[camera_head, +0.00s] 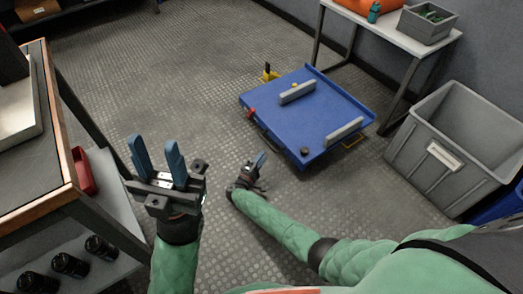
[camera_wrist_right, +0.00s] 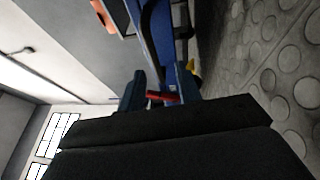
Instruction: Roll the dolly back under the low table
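The blue dolly (camera_head: 318,112) stands on the floor right of centre, with two grey bars on its deck and a red piece (camera_head: 251,113) on its left edge. The low light-topped table (camera_head: 398,30) stands behind it against the wall; the dolly is out in front of it. My right gripper (camera_head: 261,159) is open and low, just short of the dolly's near left side. In the right wrist view its fingers (camera_wrist_right: 160,90) are apart, with a red piece (camera_wrist_right: 163,97) seen between them, seemingly beyond the tips. My left gripper (camera_head: 157,156) is open, empty and raised, away from the dolly.
A large grey bin (camera_head: 455,145) stands right of the dolly. A workbench (camera_head: 62,125) with a lower shelf is at the left. A small grey crate (camera_head: 427,24) and an orange object sit on the low table. The floor left of the dolly is clear.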

